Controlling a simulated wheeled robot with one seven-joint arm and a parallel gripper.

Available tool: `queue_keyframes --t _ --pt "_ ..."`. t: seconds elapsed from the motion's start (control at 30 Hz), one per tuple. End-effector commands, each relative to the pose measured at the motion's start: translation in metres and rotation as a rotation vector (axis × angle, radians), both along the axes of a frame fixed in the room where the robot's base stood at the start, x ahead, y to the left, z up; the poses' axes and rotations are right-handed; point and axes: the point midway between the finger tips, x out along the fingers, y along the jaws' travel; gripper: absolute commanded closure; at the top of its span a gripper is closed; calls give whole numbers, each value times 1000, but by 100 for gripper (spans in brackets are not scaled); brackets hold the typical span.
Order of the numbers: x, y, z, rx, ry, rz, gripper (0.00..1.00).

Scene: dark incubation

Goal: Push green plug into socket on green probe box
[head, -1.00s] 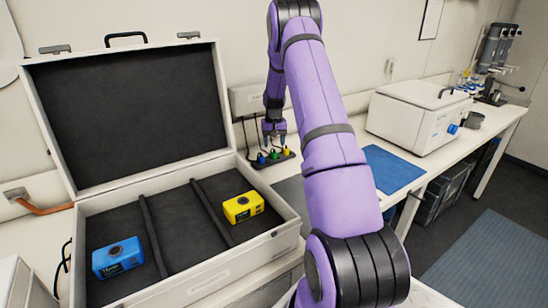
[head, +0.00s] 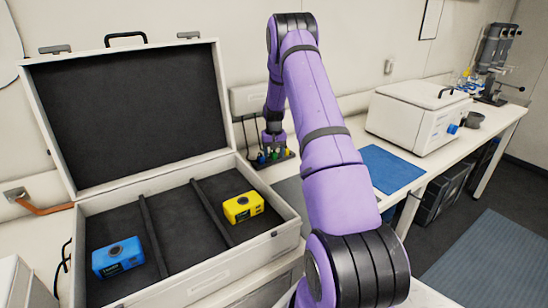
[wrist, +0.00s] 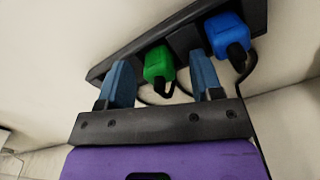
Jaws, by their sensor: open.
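The green plug (wrist: 158,66) stands in a dark rack. In the wrist view it lies between the two blue fingers of my gripper (wrist: 161,80), with a gap on each side. My gripper is open. In the head view my gripper (head: 274,142) is down at the rack, and the green plug (head: 274,154) shows small and partly covered by it. No green probe box shows in either view. An open case holds a blue box (head: 118,257) in its left compartment and a yellow box (head: 243,207) in its right one; its middle compartment is empty.
A blue plug (wrist: 228,36) stands beside the green one in the rack (wrist: 188,38). The case (head: 200,283) stands close to the rack, its lid raised. A blue mat (head: 391,169) and a white lidded machine (head: 415,117) are to the right on the bench.

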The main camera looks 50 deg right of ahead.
Motion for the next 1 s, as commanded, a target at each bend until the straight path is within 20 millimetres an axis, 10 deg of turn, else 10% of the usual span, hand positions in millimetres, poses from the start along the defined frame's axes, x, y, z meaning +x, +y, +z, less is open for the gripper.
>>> queue_keyframes --t 0.13,0.33,1.0 --pt "0 0 0 0 0 0 45" --pt "0 0 0 0 0 0 88" --pt "0 0 20 -1 -2 0 88"
